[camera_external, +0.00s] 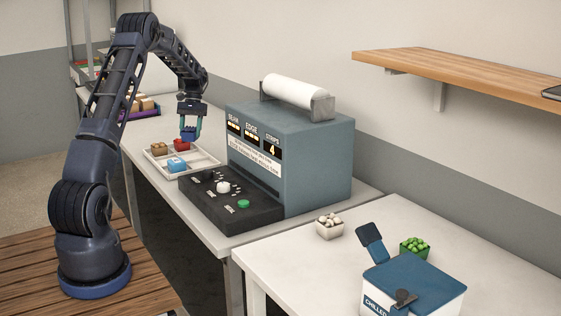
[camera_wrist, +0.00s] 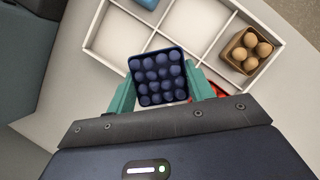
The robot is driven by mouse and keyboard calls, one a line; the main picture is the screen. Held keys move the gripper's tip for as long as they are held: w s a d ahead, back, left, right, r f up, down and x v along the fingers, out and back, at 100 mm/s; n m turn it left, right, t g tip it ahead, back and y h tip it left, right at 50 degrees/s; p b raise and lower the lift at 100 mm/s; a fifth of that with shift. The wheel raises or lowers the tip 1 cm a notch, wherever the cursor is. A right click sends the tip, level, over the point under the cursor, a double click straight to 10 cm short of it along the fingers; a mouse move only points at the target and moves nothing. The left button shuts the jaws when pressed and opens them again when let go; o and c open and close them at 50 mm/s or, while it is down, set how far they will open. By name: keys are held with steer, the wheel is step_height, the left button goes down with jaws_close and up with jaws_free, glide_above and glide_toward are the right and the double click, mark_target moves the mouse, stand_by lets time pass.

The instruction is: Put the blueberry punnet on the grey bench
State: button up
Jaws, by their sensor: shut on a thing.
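The blueberry punnet (camera_wrist: 158,76), dark blue with rows of round berries, is between the teal fingers of my gripper (camera_wrist: 160,92) in the wrist view. In the external view my gripper (camera_external: 189,133) is shut on the punnet (camera_external: 188,131) above the back part of a white divided tray (camera_external: 196,169). The punnet looks raised above the tray. The tray stands on a long light grey bench (camera_external: 152,128). A whiter table (camera_external: 300,255) stands at the front right; which surface is the grey bench is not fully certain.
The tray holds a carton of brown round items (camera_wrist: 247,50), a red punnet (camera_external: 181,145) and a blue box (camera_external: 176,164). A blue-grey machine (camera_external: 310,160) stands right of it. A purple crate (camera_external: 143,107) sits behind. White and green punnets and a chilled box (camera_external: 415,285) occupy the front table.

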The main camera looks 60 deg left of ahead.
steer(key=shift+f, duration=3.4)
steer(key=shift+f, duration=0.25)
steer(key=o, duration=1.2)
steer(key=shift+c, duration=0.2)
steer(key=shift+r, duration=0.1)
